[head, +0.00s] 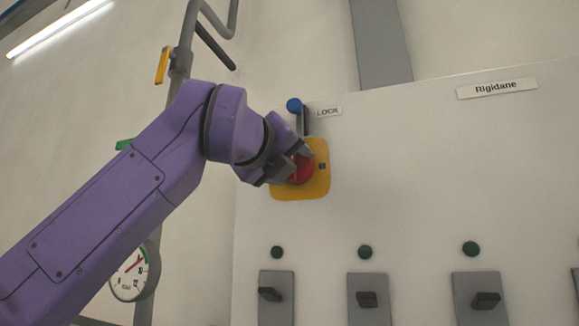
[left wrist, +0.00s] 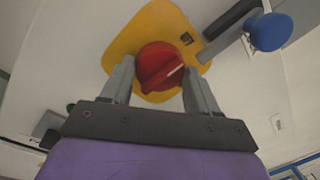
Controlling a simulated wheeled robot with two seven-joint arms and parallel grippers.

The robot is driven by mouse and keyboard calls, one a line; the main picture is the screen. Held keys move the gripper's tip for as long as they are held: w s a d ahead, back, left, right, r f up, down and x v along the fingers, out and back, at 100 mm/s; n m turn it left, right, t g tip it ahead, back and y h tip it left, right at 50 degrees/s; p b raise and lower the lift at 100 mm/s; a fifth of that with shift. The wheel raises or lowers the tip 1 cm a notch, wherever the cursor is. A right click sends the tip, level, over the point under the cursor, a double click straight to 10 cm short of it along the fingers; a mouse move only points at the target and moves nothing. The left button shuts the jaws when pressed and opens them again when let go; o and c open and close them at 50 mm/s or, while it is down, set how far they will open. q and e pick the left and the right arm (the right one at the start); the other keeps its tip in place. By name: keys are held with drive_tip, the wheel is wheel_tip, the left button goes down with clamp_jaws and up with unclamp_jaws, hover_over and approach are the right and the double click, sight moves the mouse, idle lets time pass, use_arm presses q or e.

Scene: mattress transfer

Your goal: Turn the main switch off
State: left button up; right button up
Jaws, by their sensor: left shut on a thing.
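The main switch is a red rotary knob (head: 301,169) on a yellow plate (head: 318,184), fixed to the white cabinet front. My left gripper (head: 288,165) comes in from the left and is shut on the knob. The two fingers (left wrist: 157,82) stand on either side of it in the left wrist view. They hide part of the knob in the head view. My right gripper is not in view.
A lever with a blue ball (head: 294,105) is just above the plate, beside a LOCK label (head: 328,112); the ball (left wrist: 270,31) is at upper right in the wrist view. Several grey switches (head: 368,299) line the cabinet below. A pipe with a gauge (head: 134,274) stands left.

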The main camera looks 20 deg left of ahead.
use_arm(q)
drive_tip(key=shift+n, duration=0.3)
drive_tip(key=o, duration=1)
drive_tip(key=shift+o, duration=0.2)
drive_tip(key=shift+s, duration=0.1)
drive_tip(key=s+b, duration=0.3)
drive_tip(key=s, duration=0.7)
drive_tip(key=shift+s+a+f+b, duration=0.15)
drive_tip(key=shift+a+f+b, duration=0.25)
drive_tip(key=shift+a+f, duration=0.05)
